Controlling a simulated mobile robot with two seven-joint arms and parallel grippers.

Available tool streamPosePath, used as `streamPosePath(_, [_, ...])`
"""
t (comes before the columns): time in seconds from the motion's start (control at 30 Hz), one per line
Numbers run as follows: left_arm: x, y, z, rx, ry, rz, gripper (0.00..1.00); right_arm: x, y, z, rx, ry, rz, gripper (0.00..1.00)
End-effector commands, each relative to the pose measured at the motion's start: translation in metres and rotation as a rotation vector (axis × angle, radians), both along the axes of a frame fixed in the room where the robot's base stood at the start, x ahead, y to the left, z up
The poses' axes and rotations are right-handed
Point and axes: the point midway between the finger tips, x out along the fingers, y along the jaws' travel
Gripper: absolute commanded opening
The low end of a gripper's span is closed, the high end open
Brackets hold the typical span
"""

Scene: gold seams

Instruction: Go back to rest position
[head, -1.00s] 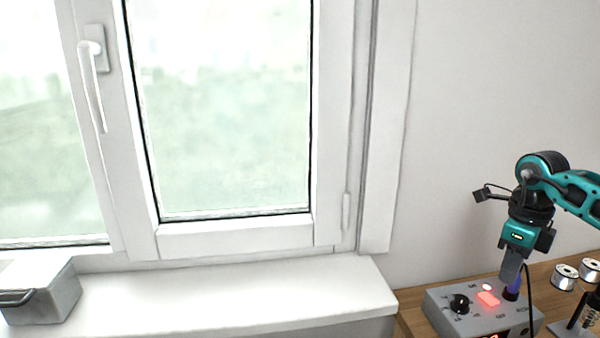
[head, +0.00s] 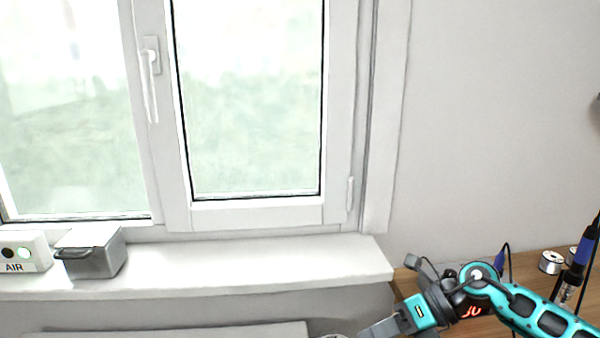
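My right arm comes in from the right, low over the wooden worktop. Its teal and black gripper (head: 378,329) points left, near the right end of the window sill and at the bottom edge of the picture. The fingers show edge-on and are partly cut off, so I cannot tell whether they are open. I see nothing held in them. My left gripper is not in view.
The control box's red display (head: 471,311) shows behind my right arm, with a blue knob or plug (head: 500,262) beyond. Solder spools (head: 550,262) and a blue-handled iron (head: 583,250) stand right. A grey lidded box (head: 92,258) and AIR unit (head: 22,254) sit on the white sill (head: 250,259).

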Motion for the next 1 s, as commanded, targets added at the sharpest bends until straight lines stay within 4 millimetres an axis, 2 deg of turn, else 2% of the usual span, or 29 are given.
streamPosePath(0.03, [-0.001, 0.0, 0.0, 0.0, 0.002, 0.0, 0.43, -0.011, 0.028, -0.001, 0.137, 0.052, -0.046, 0.0])
streamPosePath(0.1, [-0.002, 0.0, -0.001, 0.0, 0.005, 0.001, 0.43, -0.019, 0.057, 0.005, 0.323, 0.126, -0.138, 0.0])
streamPosePath(0.2, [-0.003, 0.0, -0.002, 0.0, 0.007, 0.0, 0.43, -0.024, 0.081, 0.015, 0.574, 0.26, -0.301, 0.0])
streamPosePath(0.3, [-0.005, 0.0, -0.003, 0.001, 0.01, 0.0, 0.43, -0.025, 0.086, 0.018, 0.799, 0.422, -0.498, 0.0])
streamPosePath(0.43, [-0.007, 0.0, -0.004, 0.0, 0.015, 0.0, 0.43, -0.026, 0.07, 0.003, 1.049, 0.667, -0.797, 0.0])
streamPosePath(0.57, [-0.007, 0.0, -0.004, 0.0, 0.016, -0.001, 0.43, -0.038, 0.039, -0.037, 1.241, 0.938, -1.136, 0.0])
streamPosePath(0.67, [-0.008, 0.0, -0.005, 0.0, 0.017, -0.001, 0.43, -0.062, 0.012, -0.079, 1.344, 1.153, -1.412, 0.0])
streamPosePath(0.8, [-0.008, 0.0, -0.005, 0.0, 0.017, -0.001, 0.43, -0.11, -0.016, -0.134, 1.42, 1.414, -1.749, 0.0])
streamPosePath(0.9, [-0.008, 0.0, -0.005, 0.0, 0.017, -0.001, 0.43, -0.142, -0.027, -0.16, 1.436, 1.543, -1.92, 0.0])
streamPosePath(1.0, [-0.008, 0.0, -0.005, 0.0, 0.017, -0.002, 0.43, -0.161, -0.032, -0.174, 1.44, 1.618, -2.017, 0.0])
